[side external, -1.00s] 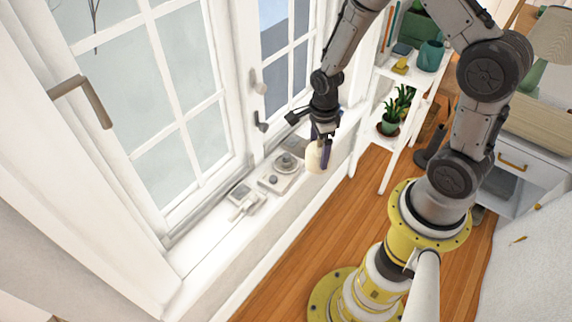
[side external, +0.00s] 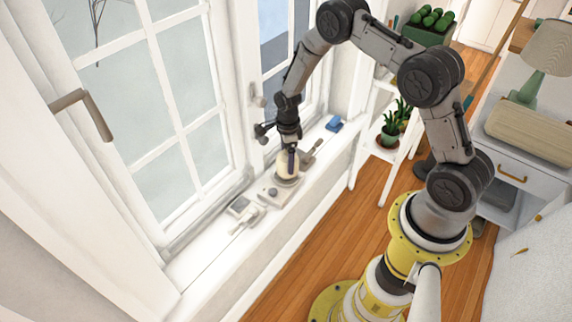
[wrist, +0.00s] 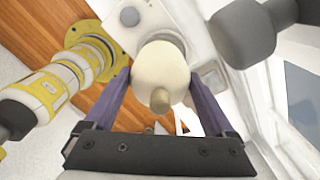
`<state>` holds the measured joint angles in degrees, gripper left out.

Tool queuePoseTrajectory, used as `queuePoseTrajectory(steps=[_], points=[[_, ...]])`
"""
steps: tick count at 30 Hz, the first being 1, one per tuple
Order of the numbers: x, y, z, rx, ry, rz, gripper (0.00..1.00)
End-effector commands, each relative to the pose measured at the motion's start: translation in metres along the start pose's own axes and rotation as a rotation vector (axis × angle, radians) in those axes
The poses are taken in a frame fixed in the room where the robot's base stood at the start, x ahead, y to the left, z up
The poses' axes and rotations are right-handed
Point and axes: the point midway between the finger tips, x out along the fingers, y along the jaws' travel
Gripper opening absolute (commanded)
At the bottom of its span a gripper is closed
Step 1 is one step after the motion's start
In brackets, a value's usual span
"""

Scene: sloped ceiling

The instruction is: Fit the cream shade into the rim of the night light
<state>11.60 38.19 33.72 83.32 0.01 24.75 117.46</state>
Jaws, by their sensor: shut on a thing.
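The night light (side external: 268,193) is a pale flat base on the windowsill with a small grey knob and a grey round rim. The cream shade (side external: 287,166) is upright over that rim in the side view. In the wrist view the shade (wrist: 160,68), with a small tan tip, lies between the two purple fingers of my gripper (wrist: 158,88). My gripper (side external: 290,160) is shut on the shade from above. The base (wrist: 150,14) shows behind it, with part of the rim around the shade. I cannot tell whether the shade is seated or just above the rim.
Small pale items (side external: 244,209) lie left of the night light on the sill (side external: 200,262). A grey-brown item (side external: 312,150) and a blue block (side external: 334,123) lie to its right. A plant shelf (side external: 372,150) is further right.

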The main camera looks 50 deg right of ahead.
Motion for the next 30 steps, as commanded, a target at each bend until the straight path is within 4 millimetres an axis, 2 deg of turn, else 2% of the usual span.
queuePoseTrajectory(steps=[5,12,23,24,26,30], points=[[0.008,-0.006,0.003,0.000,0.000,0.000,0.34],[0.038,-0.006,0.003,0.000,0.000,0.000,0.34],[0.041,-0.006,0.003,0.000,0.000,0.000,0.34],[0.042,-0.006,0.003,0.000,0.000,0.000,0.91],[0.041,-0.006,0.003,0.000,0.000,0.000,1.00],[0.041,-0.006,0.003,0.000,0.000,0.000,1.00]])
